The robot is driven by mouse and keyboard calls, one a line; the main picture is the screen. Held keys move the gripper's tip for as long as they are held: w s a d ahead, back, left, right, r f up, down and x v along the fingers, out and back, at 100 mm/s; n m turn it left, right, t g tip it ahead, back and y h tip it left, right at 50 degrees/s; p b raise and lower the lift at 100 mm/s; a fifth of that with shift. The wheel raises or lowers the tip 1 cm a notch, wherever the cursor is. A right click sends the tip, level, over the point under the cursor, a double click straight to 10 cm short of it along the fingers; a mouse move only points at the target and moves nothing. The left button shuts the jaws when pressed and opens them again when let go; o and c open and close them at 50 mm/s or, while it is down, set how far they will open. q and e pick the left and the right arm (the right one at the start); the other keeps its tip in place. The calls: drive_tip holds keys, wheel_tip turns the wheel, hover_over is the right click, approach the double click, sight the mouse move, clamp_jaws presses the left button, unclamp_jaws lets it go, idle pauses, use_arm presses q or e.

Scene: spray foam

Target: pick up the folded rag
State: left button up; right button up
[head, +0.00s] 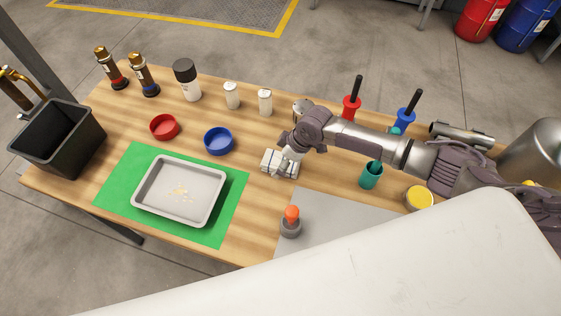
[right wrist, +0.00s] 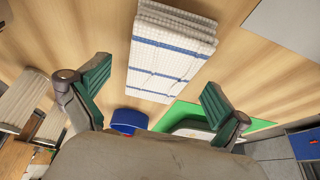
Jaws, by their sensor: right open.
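The folded rag (head: 279,164) is white with blue stripes and lies on the wooden table, near the middle of the head view. In the right wrist view the rag (right wrist: 172,50) lies ahead, between and beyond the two green-padded fingers. My right gripper (head: 288,157) is over the rag and hides part of it in the head view. In the right wrist view the right gripper (right wrist: 152,92) is open, with nothing between its fingers. My left gripper is not in view.
A grey tray (head: 178,190) sits on a green mat (head: 118,185). An orange-knobbed tool (head: 291,221), teal cup (head: 370,174) and white canisters (head: 232,95) stand nearby. A black bin (head: 60,138) is far left.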

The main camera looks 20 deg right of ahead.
sight(275, 159)
drive_tip(key=c, duration=1.2)
drive_tip(key=shift+r, duration=0.1)
drive_tip(key=shift+r, duration=0.55)
wheel_tip(275, 159, up, 3)
drive_tip(key=shift+f+b, duration=0.1)
drive_tip(key=shift+b, duration=0.55)
drive_tip(key=shift+w+d+r+b, duration=0.45)
drive_tip(key=shift+d+r, duration=0.7)
drive_tip(key=shift+d, duration=0.8)
drive_tip(key=shift+w+d+r+b, duration=0.3)
drive_tip(key=shift+d+r+b, duration=0.3)
drive_tip(key=shift+d+r, duration=0.95)
drive_tip(key=shift+w+d+r+b, duration=0.45)
drive_tip(key=shift+d+r, duration=0.35)
drive_tip(key=shift+d, duration=1.5)
drive_tip(key=shift+s, duration=0.1)
